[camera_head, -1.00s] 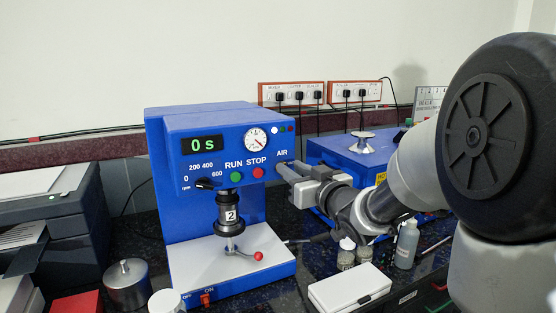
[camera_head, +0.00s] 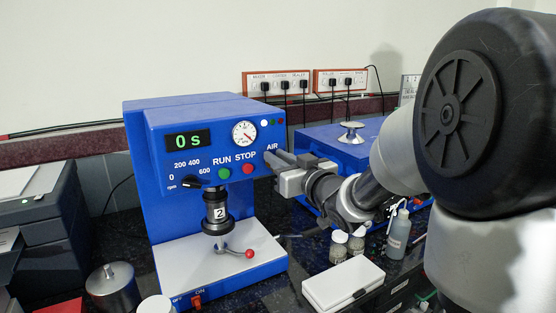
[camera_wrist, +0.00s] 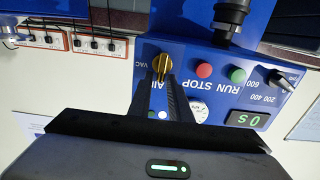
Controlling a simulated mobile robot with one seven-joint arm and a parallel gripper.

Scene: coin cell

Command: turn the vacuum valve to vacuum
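The vacuum valve is a small brass knob (camera_wrist: 162,64) on the blue machine's front panel in the wrist view. Its narrow handle points toward the AIR label, and the VAC label is to its left. My gripper (camera_wrist: 162,77) has its two dark fingers apart, with the fingertips at either side of the handle. I cannot tell whether they touch it. In the head view my gripper (camera_head: 268,157) reaches the right edge of the blue machine (camera_head: 135,150) from the right, below the AIR label. The knob is hidden there.
RUN and STOP buttons (camera_head: 247,169) and a gauge (camera_head: 244,133) are close left of my gripper. A second blue machine (camera_head: 325,140) stands behind my arm. A white box (camera_head: 343,285), small jars (camera_head: 338,246) and a bottle (camera_head: 398,238) stand below it.

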